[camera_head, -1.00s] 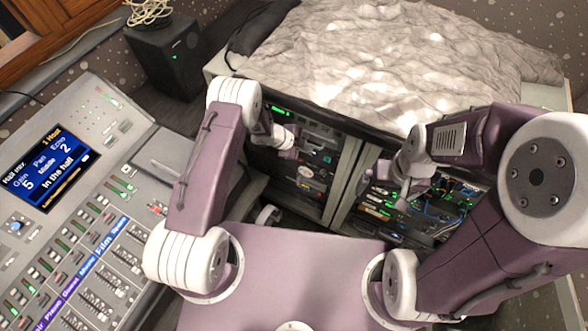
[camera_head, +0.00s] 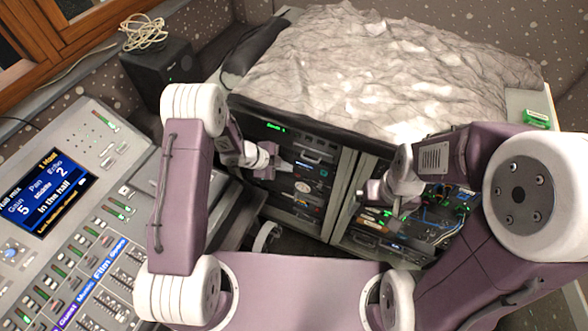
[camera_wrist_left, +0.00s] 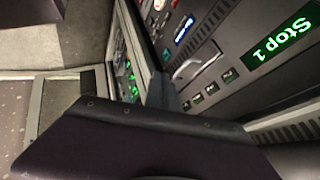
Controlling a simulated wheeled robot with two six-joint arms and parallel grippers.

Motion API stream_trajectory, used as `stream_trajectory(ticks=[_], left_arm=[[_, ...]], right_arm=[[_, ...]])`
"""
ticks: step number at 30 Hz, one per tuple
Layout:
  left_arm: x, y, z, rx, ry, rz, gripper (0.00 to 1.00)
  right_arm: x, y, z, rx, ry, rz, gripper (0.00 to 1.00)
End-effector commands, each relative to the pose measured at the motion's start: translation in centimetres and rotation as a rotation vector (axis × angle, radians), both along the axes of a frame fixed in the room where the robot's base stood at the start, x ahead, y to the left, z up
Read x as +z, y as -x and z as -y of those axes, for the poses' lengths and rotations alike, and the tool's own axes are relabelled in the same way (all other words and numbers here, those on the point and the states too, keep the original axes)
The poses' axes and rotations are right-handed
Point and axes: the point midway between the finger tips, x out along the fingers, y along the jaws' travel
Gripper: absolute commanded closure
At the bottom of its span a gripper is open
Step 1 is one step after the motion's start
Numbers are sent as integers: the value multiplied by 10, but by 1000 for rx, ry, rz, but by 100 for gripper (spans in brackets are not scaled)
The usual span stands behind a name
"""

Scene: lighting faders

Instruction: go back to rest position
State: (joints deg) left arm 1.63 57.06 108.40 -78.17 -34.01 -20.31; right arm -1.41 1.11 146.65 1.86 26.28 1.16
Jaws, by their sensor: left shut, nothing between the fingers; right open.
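My left gripper (camera_head: 283,165) reaches in front of the left part of the equipment rack and is shut and empty. In the left wrist view its grey fingers (camera_wrist_left: 160,92) show close together before the rack panels. My right gripper (camera_head: 384,197) is over the open right part of the rack and is small in view; its fingers are partly hidden by the wrist. Both my arms are bent and raised at the sides.
A mixing console (camera_head: 60,220) with a lit screen (camera_head: 46,194) lies at the left. The rack (camera_head: 330,195) stands ahead, under a rumpled grey cloth (camera_head: 370,70). A dark speaker (camera_head: 160,72) carries coiled cable (camera_head: 143,32). A green-lit box (camera_head: 537,118) sits at the right.

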Motion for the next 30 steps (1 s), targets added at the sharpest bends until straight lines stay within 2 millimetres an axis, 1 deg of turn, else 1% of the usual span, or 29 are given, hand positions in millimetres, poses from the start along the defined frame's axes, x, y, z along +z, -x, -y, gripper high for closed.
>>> stream_trajectory(ticks=[1, 4, 14, 16, 17, 18, 20, 21, 23, 24, 25, 26, 27, 28, 29, 30], left_arm=[[5, 2, -3, 2, 0, 0, 100], [8, 4, -6, 0, 0, 0, 100], [9, 4, -5, -2, -1, 0, 100], [22, -4, -4, -6, -2, 31, 100], [34, -11, -3, -9, -2, 58, 100], [57, -21, -1, -14, -5, 104, 100], [104, -33, 2, 18, 6, 180, 100], [136, -39, -4, 95, 5, 217, 100], [174, -41, -24, 281, 0, 231, 100], [193, -35, -43, 435, 0, 211, 100], [203, -24, -59, 568, 4, 178, 100], [210, -9, -76, 711, 13, 130, 100], [209, 19, -96, 900, 28, 39, 100], [204, 43, -107, 1033, 39, -42, 100], [196, 67, -115, 1151, 48, -128, 100], [185, 97, -120, 1281, 55, -238, 100]], right_arm=[[0, 0, 0, 0, 0, 0, 1], [0, 0, 0, 0, 0, 0, 1], [0, 0, 0, 0, 0, 0, 1], [1, 0, 0, 0, 0, 0, 1], [1, 0, 0, 0, 0, 0, 1], [1, 0, 0, 0, 0, 0, 1], [1, 0, 0, 0, 0, 0, 1], [1, 0, 0, 0, 0, 0, 1], [0, 0, 0, 0, 0, 0, 1], [0, 0, 0, 0, 0, 0, 1], [0, 0, 0, 0, 0, 0, 1], [0, 0, 0, 0, 0, 0, 1], [0, 0, 0, 0, 0, 0, 1], [0, 0, 0, 0, 0, 0, 1], [0, 0, 0, 0, 0, 0, 1], [0, 0, 0, 0, 0, 0, 1]])
